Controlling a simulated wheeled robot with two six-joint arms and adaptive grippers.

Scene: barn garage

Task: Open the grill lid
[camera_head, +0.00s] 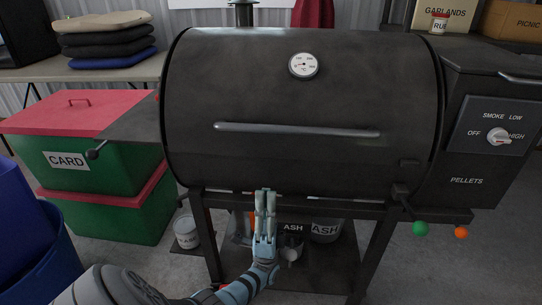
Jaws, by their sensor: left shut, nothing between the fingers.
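The grill lid (230,80) is a large dark barrel-shaped cover, and it is closed. A silver bar handle (297,131) runs across its front, and a round white thermometer (303,65) sits above the handle. My left gripper (265,196) points upward in front of the lower edge of the grill, below the left half of the handle. Its fingers are together with nothing between them, and it appears apart from the handle. My right gripper is not in view.
A pellet hopper with a control knob (498,136) stands at the right. A side shelf (133,126) juts out at the left, beside green boxes with red lids (118,167). Buckets (187,232) stand below the grill. Blue bins (35,240) are at the lower left.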

